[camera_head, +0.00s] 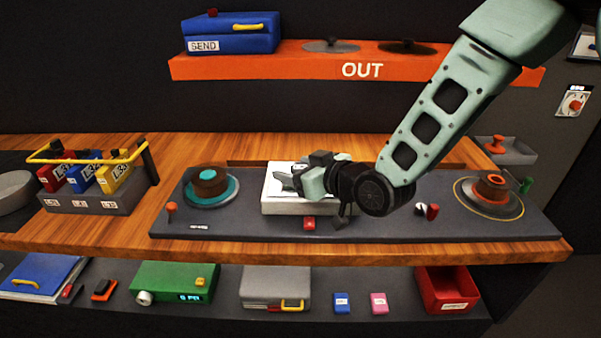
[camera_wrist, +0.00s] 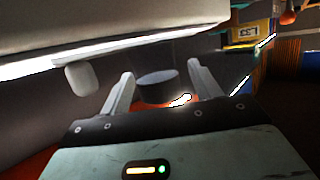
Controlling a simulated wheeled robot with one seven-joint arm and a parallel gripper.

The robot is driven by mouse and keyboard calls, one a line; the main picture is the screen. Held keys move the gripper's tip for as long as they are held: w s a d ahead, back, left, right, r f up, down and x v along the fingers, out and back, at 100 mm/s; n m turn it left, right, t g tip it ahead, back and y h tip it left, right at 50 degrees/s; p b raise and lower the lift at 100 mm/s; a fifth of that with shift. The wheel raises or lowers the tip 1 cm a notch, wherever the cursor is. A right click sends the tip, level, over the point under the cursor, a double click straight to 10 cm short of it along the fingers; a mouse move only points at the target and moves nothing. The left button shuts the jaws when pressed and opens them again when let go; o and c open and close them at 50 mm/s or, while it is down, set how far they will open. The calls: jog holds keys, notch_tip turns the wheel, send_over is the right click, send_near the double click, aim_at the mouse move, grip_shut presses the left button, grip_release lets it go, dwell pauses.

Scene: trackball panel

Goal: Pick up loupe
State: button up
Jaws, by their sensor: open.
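My gripper (camera_head: 280,182) is low over the white box (camera_head: 300,208) in the middle of the dark panel and points left. In the wrist view my gripper (camera_wrist: 158,85) has its two pale fingers spread apart. A short dark grey cylinder (camera_wrist: 156,88) shows between the fingertips, with a gap to each finger. It may be the loupe, but I cannot tell for sure. In the head view my gripper and wrist cover part of the white box, and I cannot make out a loupe there.
A brown knob on a teal ring (camera_head: 210,185) stands left on the panel (camera_head: 340,232), an orange-topped knob (camera_head: 491,190) right. A red button (camera_head: 309,223) sits in front of the white box. A rack of binders (camera_head: 92,197) stands left. The orange OUT shelf (camera_head: 290,68) hangs above.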

jog(key=shift+w+a+f, duration=0.15)
jog(key=shift+w+a, duration=0.15)
jog(key=shift+c, duration=0.3)
jog(key=c, duration=1.1)
